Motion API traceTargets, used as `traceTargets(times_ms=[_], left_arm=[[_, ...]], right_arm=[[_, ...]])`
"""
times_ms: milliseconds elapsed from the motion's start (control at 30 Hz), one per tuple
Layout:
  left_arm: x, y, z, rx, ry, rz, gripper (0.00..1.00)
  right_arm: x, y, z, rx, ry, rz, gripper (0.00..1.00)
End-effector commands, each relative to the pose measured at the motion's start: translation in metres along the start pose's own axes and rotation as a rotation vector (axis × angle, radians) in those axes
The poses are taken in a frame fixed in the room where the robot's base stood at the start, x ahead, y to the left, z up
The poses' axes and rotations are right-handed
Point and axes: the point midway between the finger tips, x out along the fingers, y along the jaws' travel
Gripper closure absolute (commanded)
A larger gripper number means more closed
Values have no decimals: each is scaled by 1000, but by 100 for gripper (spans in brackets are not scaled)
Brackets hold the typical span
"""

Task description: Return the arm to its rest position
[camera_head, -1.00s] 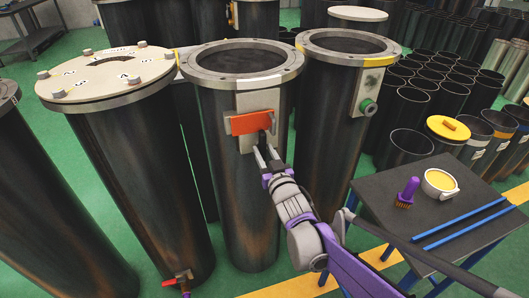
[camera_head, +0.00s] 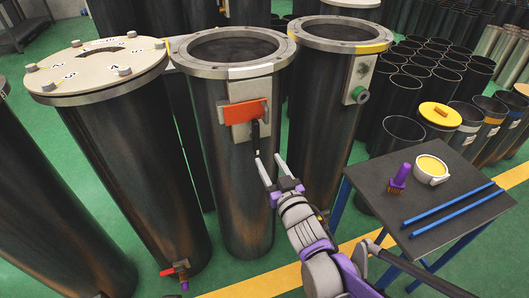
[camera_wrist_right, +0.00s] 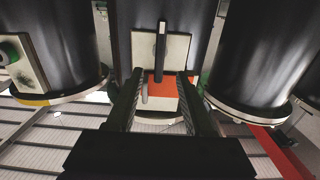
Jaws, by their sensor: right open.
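My right arm comes in from the lower right of the head view. Its right gripper (camera_head: 269,169) is open and empty, just below and in front of the plate on the middle cylinder (camera_head: 230,150). That plate (camera_head: 250,90) carries a red-orange block (camera_head: 245,111) and a dark upright handle (camera_head: 255,133). In the wrist view the open fingers (camera_wrist_right: 158,88) stand either side of the orange block (camera_wrist_right: 162,92), with the dark handle (camera_wrist_right: 162,50) beyond them. The fingers look apart from the handle. My left gripper is not in view.
A lidded cylinder (camera_head: 95,75) stands left and an open one (camera_head: 330,110) right. A dark table (camera_head: 420,205) at the right holds a purple brush (camera_head: 399,178), a cup of yellow stuff (camera_head: 431,169) and blue rods (camera_head: 455,205). Several open tubes (camera_head: 430,75) stand behind.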

Motion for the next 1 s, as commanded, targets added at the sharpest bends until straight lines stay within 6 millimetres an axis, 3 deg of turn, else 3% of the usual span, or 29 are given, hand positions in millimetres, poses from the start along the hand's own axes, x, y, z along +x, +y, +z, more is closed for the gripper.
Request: traceTargets(times_ms=[133,600,700,767,867,1000], left_arm=[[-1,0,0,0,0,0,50],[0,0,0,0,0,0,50],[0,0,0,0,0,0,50],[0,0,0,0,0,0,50],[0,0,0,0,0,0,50],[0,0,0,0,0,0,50]], right_arm=[[-8,0,0,0,0,0,48],[-9,0,0,0,-1,1,48],[-16,9,4,0,-36,30,48],[-28,21,11,0,-92,73,48],[-65,49,35,7,-255,176,48],[-148,76,84,41,-564,297,48]])
